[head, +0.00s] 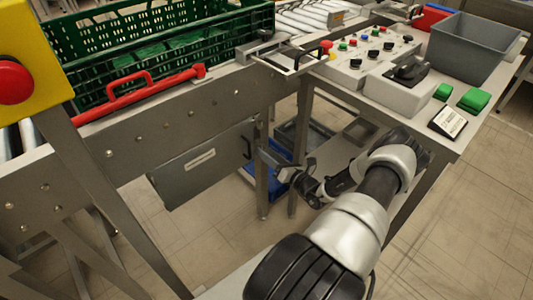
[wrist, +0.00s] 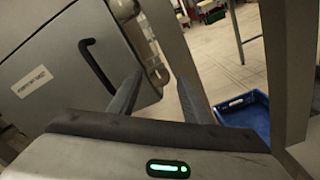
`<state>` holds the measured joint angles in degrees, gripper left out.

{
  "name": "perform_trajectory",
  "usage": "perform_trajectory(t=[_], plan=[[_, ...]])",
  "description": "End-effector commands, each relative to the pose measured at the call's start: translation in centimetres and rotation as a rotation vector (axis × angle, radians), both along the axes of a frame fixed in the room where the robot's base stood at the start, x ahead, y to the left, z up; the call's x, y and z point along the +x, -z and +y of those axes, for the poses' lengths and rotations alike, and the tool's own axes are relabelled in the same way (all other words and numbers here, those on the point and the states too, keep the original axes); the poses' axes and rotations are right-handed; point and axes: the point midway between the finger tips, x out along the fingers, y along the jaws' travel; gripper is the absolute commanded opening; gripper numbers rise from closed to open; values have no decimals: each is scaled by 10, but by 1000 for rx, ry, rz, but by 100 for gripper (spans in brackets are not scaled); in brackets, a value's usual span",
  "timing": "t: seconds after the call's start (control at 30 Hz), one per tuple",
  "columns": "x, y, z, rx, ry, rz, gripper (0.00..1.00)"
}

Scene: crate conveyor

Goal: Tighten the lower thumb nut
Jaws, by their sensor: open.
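My gripper (head: 279,165) is low beside the conveyor's metal leg in the head view. In the wrist view its two fingers (wrist: 158,88) are spread apart with nothing held between them. A rounded metal knob, apparently the lower thumb nut (wrist: 160,75), shows at the side edge of a grey cover with a black handle (wrist: 100,65). It appears between the fingers in the picture, beyond their tips; I cannot tell the distance or whether they touch it. A similar rounded part (wrist: 123,9) sits higher on that edge. In the head view I cannot make out the nut.
The grey cover (head: 205,165) hangs under the conveyor frame (head: 150,118). A metal post (wrist: 283,70) stands close on the right in the wrist view. A blue crate (wrist: 245,112) is on the floor.

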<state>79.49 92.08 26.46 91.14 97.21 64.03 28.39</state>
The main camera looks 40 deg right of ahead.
Motion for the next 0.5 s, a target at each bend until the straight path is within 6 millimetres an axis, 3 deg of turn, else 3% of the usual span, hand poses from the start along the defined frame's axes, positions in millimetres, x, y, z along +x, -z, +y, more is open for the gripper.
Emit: perform_trajectory(t=[0.17,0.5], plan=[[-32,-2,-4,1,3,2,45],[-116,-2,-10,1,5,2,45]])
